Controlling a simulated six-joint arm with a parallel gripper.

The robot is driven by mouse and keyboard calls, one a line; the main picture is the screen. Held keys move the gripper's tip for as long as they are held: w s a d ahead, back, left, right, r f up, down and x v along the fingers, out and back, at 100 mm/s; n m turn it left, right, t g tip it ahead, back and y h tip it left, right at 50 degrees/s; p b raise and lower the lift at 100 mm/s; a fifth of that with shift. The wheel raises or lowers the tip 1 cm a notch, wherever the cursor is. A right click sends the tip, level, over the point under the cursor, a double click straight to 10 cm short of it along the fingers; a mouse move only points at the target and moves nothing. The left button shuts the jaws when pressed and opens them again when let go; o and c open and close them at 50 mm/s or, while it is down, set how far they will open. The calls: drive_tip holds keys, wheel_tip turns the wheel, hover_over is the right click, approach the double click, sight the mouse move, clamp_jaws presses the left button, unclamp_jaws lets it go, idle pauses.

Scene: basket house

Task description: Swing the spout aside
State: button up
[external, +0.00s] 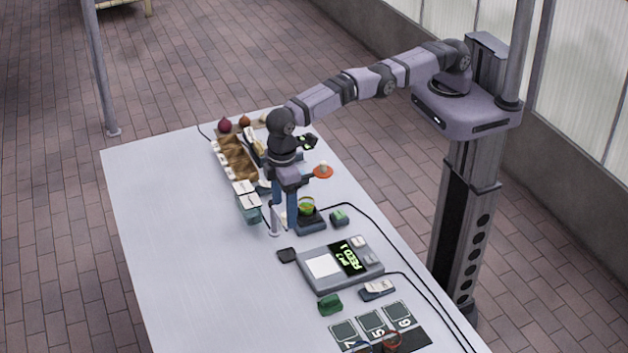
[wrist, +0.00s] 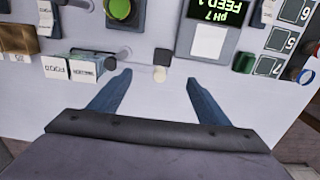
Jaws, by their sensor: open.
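A small grey post with a thin arm, which looks like the spout (wrist: 121,58), stands on the table in the wrist view. In the external view, a slim grey post (external: 274,220) stands beside my fingers.
A teal box with white labels (external: 248,209) stands left of my gripper. A box with a green button (external: 306,206) is close on the right. The table's left side (external: 165,230) is clear.

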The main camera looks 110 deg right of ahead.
drive_tip(key=shift+r+p, duration=2)
drive_tip(key=shift+r, duration=0.3)
drive_tip(key=shift+d+r, duration=0.3)
drive_tip(key=shift+r, duration=0.05)
drive_tip(key=s+d+r+b, duration=0.2)
drive_tip(key=s+d+r, duration=0.1)
drive_tip(key=s+d, duration=0.3)
drive_tip(key=s+d+r+b, duration=0.2)
drive_tip(key=s+d+r, duration=0.15)
drive_tip(key=s, duration=0.45)
drive_tip(key=s+d+f+b, duration=0.1)
drive_tip(key=s+d+f, duration=0.1)
drive_tip(key=s, duration=0.9)
drive_tip(key=s+d+f+b, duration=0.1)
drive_tip(key=s+d+f, duration=0.1)
drive_tip(key=s, duration=0.9)
drive_tip(key=shift+s+f, duration=0.15)
drive_tip(key=shift+s, duration=0.25)
drive_tip(key=shift+d, duration=0.1)
